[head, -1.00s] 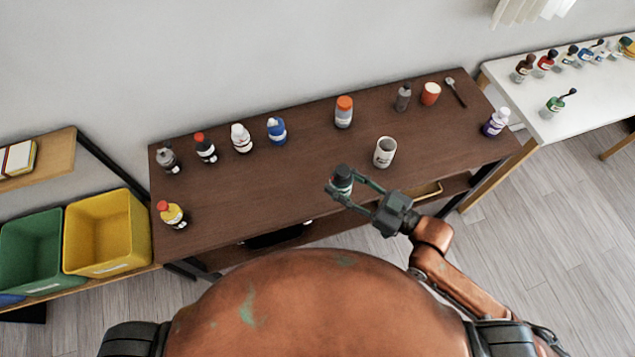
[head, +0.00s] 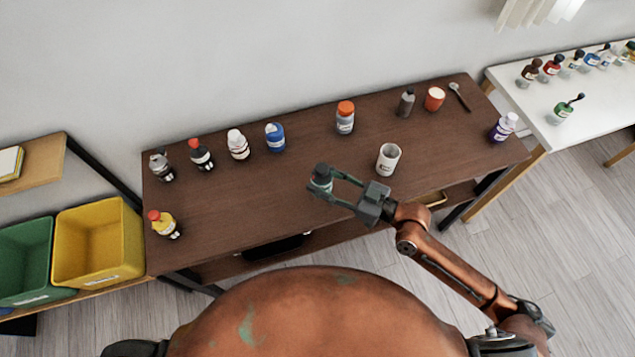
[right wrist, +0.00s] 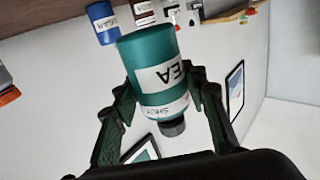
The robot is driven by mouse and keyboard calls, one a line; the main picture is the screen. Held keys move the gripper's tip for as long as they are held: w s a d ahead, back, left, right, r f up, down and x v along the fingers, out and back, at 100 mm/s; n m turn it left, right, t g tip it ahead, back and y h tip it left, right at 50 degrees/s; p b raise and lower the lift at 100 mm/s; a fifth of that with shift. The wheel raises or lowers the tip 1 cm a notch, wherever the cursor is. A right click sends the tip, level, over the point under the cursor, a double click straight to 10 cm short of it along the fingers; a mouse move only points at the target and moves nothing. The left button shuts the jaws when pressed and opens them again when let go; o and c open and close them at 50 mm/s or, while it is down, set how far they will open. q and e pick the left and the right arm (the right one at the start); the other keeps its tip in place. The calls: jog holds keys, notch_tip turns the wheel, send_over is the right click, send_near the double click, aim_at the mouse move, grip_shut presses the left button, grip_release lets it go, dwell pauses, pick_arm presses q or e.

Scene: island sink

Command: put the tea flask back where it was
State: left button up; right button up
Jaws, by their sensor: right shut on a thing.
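The tea flask is a teal bottle with a dark cap and a white label reading "TEA". In the right wrist view the tea flask (right wrist: 150,62) is between the two fingers. My right gripper (head: 322,182) is shut on the tea flask (head: 321,174) over the front middle of the dark brown table (head: 270,185). Whether the flask touches the tabletop I cannot tell. My left gripper is not in view.
A white mug (head: 388,160) stands right of the flask. A yellow bottle (head: 163,224) is at the left front. The table's middle is clear.

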jog(key=w+f, duration=0.1)
jog(key=w+a+f+b, duration=0.1)
jog(key=f, duration=0.1)
jog(key=shift+w, duration=0.2)
jog(key=f, duration=0.1)
jog(key=f+b, duration=0.1)
jog(key=f, duration=0.1)
jog(key=shift+w+a+f, duration=0.1)
jog(key=shift+w+f, duration=0.1)
jog(key=shift+f, duration=0.05)
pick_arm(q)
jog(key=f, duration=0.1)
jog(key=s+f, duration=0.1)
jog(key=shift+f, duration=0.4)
pick_arm(e)
jog(key=shift+r, duration=0.1)
jog(key=shift+s, duration=0.1)
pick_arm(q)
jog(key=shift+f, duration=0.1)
pick_arm(e)
jog(key=shift+f+b, duration=0.25)
jog(key=shift+b, duration=0.2)
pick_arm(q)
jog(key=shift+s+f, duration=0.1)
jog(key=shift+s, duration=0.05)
pick_arm(e)
jog(key=o, duration=1.2)
jog(key=shift+o, duration=0.2)
